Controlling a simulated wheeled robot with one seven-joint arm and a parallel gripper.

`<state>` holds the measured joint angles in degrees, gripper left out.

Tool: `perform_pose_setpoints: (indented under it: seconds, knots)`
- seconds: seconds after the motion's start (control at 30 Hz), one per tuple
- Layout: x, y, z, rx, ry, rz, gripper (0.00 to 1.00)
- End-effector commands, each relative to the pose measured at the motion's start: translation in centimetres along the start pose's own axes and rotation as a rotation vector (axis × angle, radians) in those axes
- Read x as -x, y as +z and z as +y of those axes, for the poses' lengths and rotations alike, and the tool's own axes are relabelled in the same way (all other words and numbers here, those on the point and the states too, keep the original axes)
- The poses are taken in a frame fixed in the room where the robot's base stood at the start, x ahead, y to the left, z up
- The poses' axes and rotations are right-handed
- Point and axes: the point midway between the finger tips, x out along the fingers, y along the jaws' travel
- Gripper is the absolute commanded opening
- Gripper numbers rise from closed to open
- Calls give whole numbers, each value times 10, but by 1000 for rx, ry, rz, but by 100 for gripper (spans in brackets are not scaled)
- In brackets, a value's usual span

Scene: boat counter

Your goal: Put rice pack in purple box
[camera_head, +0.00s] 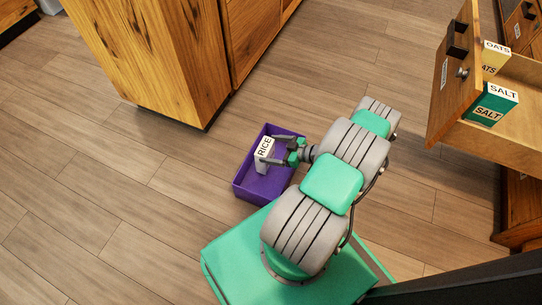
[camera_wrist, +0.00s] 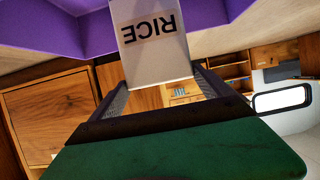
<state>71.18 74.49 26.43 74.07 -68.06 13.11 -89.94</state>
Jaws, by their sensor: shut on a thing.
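The rice pack (camera_head: 264,148), a small white box marked RICE, is held at the end of my gripper (camera_head: 284,154). In the head view it overlaps the opening of the purple box (camera_head: 260,187) on the floor. In the wrist view the rice pack (camera_wrist: 152,45) sits between the two fingers of my gripper (camera_wrist: 160,85), with its lettering upside down. The purple box (camera_wrist: 75,30) spreads across the top of the wrist view. I cannot tell whether the pack's bottom touches the box floor.
An open wooden drawer (camera_head: 510,143) at the right holds an oats box (camera_head: 493,57) and a salt box (camera_head: 492,104). A wooden cabinet (camera_head: 160,55) stands at the upper left. The wooden floor left of the purple box is clear.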

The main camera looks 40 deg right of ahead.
Motion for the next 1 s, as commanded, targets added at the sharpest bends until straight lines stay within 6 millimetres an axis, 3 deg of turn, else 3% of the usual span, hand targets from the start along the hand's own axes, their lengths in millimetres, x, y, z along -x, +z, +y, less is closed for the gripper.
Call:
perform_pose_setpoints:
  seconds: [0.27,0.67,0.7,0.8,1.0]
  knots:
    - [-22,34,5,1,2,2,18]
    - [-23,38,6,2,2,2,18]
    - [-23,37,5,1,2,0,94]
    - [-23,37,5,1,1,0,100]
    - [-22,36,5,1,1,0,100]
